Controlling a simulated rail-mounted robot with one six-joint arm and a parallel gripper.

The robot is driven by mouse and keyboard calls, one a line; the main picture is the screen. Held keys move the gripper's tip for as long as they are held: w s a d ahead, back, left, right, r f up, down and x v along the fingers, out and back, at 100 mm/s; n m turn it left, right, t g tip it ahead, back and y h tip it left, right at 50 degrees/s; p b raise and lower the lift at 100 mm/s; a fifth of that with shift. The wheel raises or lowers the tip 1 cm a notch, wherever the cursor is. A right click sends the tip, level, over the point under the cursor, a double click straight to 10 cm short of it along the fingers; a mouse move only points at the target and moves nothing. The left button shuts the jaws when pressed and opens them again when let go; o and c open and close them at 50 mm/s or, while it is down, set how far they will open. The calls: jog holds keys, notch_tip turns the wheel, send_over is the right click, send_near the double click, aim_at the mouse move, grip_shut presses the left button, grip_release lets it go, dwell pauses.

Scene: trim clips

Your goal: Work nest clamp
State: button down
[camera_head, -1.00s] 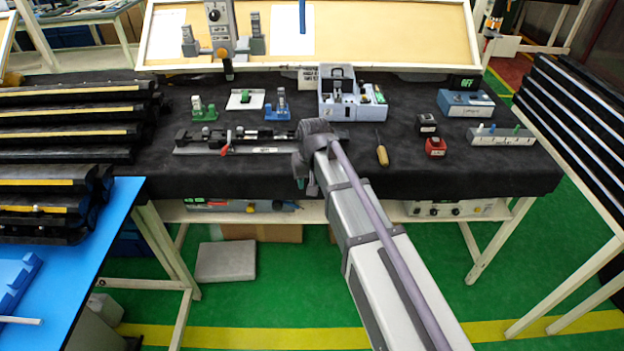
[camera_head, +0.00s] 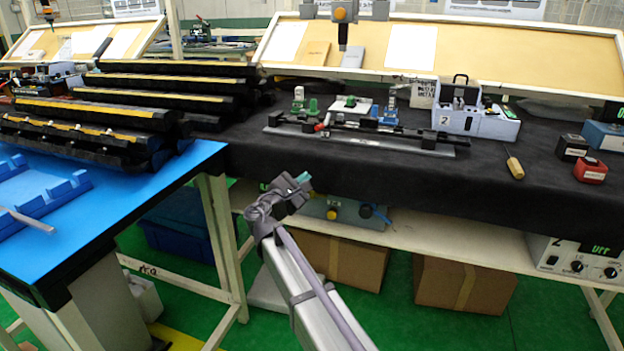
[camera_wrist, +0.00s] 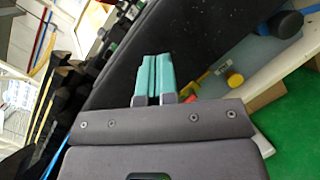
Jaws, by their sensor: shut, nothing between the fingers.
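A long work nest (camera_head: 425,147), a grey base with a dark bar and black blocks, lies along the front of the black-covered bench. A small red handle (camera_head: 320,127), apparently of its clamp, shows near its left end; whether the clamp is open or closed is too small to tell. My gripper (camera_head: 304,178) is in front of and below the bench edge, apart from the nest and empty. In the wrist view its teal fingers (camera_wrist: 158,75) are together, with the dark bench cloth beyond them. I cannot make out the nest clearly there.
Green and blue small fixtures (camera_head: 388,108) and a blue-grey box (camera_head: 462,118) stand behind the nest. A screwdriver (camera_head: 514,164) lies to its right. Cardboard boxes (camera_head: 345,262) sit under the bench.

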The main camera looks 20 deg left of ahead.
jog(key=w+r+n+t+y+p, duration=0.1)
jog(key=w+r+n+t+p, duration=0.2)
jog(key=w+r+n, duration=0.4)
jog(key=shift+w+r+y+p, duration=0.4)
jog(key=shift+w+r+p, duration=0.05)
jog(key=shift+w, duration=0.8)
